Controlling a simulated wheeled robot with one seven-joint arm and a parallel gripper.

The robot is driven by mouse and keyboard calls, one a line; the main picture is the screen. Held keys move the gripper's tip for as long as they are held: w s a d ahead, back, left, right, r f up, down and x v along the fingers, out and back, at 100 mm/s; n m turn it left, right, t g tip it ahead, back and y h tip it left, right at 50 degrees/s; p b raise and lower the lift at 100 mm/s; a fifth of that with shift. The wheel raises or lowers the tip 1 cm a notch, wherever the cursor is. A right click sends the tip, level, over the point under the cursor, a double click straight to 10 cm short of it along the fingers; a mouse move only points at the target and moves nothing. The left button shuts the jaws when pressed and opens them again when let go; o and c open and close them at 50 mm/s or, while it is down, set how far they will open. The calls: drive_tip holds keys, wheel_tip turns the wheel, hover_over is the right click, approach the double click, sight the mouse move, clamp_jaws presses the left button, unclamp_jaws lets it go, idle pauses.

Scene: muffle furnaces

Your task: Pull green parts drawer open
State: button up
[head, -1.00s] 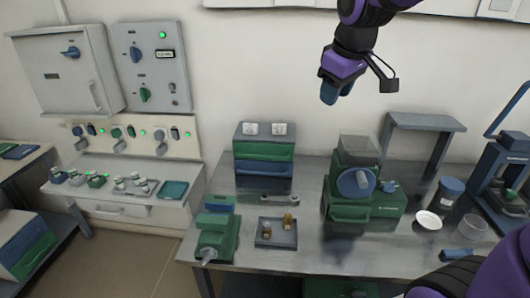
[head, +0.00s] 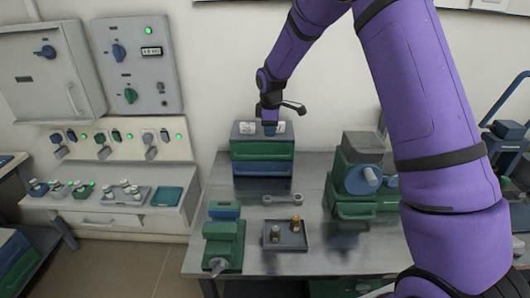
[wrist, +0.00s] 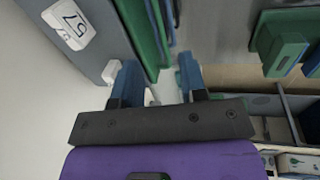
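The green parts drawer (head: 262,150) is the upper drawer of a small grey cabinet (head: 243,131) on the bench, above a blue drawer (head: 262,168). It looks pushed in. My gripper (head: 270,130) is in front of the cabinet's upper edge, just above the green drawer front. In the wrist view, the two blue fingers of my gripper (wrist: 158,78) are apart with nothing between them. The green drawer front (wrist: 139,30) shows as a strip beyond the fingers, beside the grey cabinet top (wrist: 92,25). Contact with the drawer is not visible.
A wrench-like tool (head: 283,199), a tray with small parts (head: 286,235) and a green vise (head: 222,245) stand on the bench (head: 330,258) in front of the cabinet. A green machine (head: 353,180) stands to the right. White label cards (wrist: 70,22) lie on the cabinet top.

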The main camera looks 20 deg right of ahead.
sight(267, 156)
drive_tip(key=shift+n, duration=0.3)
drive_tip(key=x, duration=0.9)
drive_tip(key=w+x, duration=0.1)
drive_tip(key=x, duration=0.3)
drive_tip(key=shift+a+f, duration=0.2)
drive_tip(key=shift+a, duration=0.15)
drive_tip(key=shift+s, duration=0.1)
clamp_jaws()
